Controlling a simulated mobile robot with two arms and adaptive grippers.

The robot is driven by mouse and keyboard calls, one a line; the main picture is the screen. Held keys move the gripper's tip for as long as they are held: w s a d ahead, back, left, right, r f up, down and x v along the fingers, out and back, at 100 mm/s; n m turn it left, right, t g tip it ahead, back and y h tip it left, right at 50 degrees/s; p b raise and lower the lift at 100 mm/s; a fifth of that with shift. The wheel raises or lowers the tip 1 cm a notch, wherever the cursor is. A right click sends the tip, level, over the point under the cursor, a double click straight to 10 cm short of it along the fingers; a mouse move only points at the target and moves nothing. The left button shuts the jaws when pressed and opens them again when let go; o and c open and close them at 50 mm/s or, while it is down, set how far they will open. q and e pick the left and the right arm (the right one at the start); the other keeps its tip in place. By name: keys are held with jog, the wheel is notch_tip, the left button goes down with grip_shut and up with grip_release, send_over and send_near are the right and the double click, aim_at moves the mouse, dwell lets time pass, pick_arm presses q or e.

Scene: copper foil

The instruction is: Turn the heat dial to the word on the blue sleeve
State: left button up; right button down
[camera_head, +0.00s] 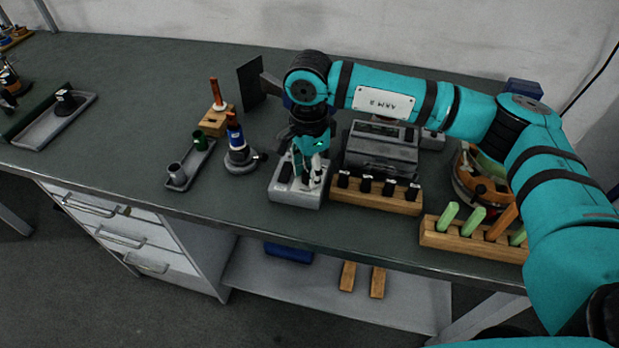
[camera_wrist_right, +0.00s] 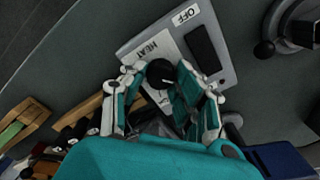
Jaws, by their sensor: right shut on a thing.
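The heat dial (camera_wrist_right: 160,72) is a round black knob with a pale pointer mark on a grey control box (camera_head: 286,193). In the right wrist view, the box (camera_wrist_right: 222,38) carries the printed words HEAT and OFF and a black rectangular part. My right gripper (camera_head: 309,176) points down over the box. In the right wrist view, its fingers (camera_wrist_right: 160,84) are closed around the dial from both sides. My left gripper is out of view.
A wooden rack with black-topped pieces (camera_head: 376,203) stands right of the box, with a grey device (camera_head: 381,150) behind. A tray with small cups (camera_head: 186,172) lies left. A dark upright plate (camera_head: 250,84) stands behind.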

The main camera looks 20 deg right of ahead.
jog(key=shift+n+b, duration=0.35)
jog(key=shift+n, duration=0.05)
jog(key=c, duration=1)
grip_release()
jog(key=shift+r, duration=0.1)
jog(key=shift+r, duration=3.9)
